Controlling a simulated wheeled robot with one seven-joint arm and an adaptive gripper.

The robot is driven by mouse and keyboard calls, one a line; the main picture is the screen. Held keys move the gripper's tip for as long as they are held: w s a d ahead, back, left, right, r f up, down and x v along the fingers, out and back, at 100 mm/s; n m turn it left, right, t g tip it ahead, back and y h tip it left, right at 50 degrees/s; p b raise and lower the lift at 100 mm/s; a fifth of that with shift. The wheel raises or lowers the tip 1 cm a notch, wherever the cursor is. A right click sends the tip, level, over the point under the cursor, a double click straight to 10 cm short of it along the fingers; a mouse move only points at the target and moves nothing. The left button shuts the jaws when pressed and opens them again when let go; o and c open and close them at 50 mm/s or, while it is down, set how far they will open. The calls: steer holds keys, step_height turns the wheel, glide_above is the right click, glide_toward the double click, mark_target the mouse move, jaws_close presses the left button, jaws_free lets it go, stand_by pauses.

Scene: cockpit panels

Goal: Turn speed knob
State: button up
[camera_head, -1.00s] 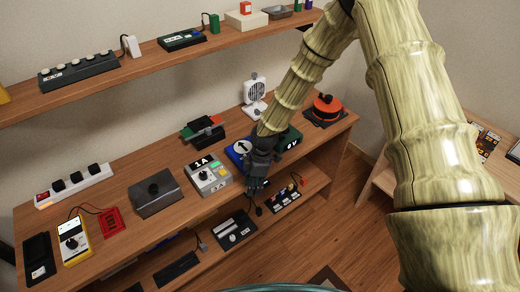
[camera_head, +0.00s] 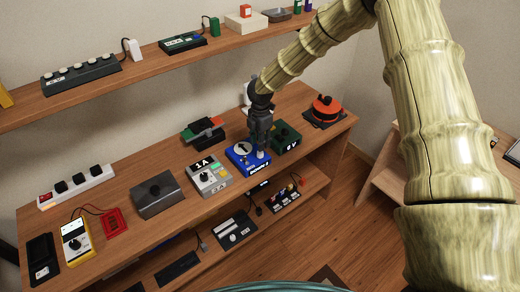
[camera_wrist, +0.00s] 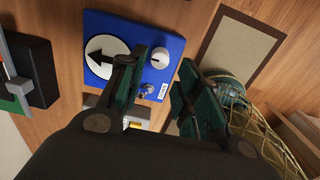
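A blue box (camera_head: 241,165) stands on the table's upper board. In the wrist view the blue box (camera_wrist: 180,47) carries a white disc with a black arrow (camera_wrist: 103,55), a white round knob (camera_wrist: 160,58) and small metal switches (camera_wrist: 147,90). I cannot read which control is marked speed. My gripper (camera_head: 260,152) points down over the right part of the blue box. In the wrist view my gripper's fingers (camera_wrist: 164,66) stand apart on either side of the white knob, with nothing held. I cannot tell whether they touch it.
A grey box marked 1A (camera_head: 208,178) stands left of the blue box. A dark green box (camera_head: 285,137) stands close on its right. A white fan stands behind my gripper, partly hidden. An orange-red round device (camera_head: 325,108) is at the far right.

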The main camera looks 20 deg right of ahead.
mark_target(260, 154)
steer(key=shift+f+p, duration=0.95)
steer(key=shift+f, duration=1.95)
jaws_close()
